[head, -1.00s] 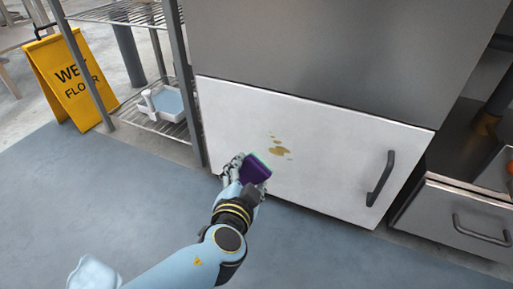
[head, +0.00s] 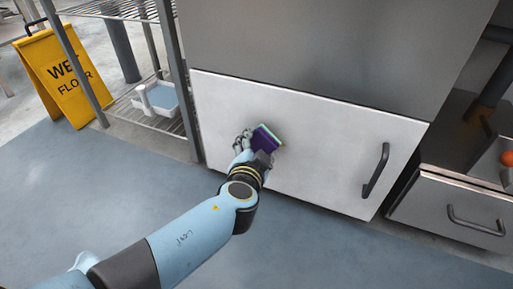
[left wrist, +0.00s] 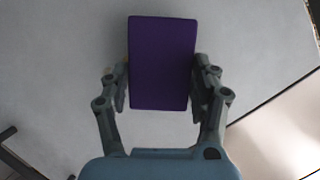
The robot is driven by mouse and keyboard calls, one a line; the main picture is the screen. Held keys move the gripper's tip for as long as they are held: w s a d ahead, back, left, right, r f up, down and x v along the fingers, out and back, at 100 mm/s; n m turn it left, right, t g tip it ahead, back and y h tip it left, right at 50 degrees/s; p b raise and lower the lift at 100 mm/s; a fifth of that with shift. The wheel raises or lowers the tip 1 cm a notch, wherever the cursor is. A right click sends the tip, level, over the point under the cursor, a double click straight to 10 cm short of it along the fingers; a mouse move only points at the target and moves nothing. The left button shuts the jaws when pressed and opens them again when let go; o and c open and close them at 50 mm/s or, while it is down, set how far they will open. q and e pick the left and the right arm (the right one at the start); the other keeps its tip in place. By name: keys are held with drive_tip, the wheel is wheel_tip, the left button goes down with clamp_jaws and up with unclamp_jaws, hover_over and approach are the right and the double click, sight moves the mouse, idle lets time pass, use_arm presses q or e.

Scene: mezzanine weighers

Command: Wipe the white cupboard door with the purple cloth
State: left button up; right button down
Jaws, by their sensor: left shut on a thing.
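The white cupboard door (head: 320,150) is shut, with a dark vertical handle (head: 376,170) at its right side. The purple cloth (head: 264,139) looks like a thick folded pad with a pale green edge, and it is over the left-middle part of the door. My left gripper (head: 253,147) is shut on the purple cloth. In the left wrist view the cloth (left wrist: 162,62) sits between both fingers. I cannot tell whether it touches the door. No brown stain shows on the visible door; the cloth and hand hide part of it. My right gripper is not in view.
A wire rack (head: 172,72) with a white tub (head: 158,99) stands left of the cupboard. A yellow wet floor sign (head: 62,78) stands farther left. A metal drawer (head: 455,212) with a handle is at the right. The blue-grey floor in front is clear.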

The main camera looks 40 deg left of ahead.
use_arm(q)
drive_tip(key=shift+w+a, duration=0.25)
drive_tip(key=shift+w, duration=0.75)
idle(0.3)
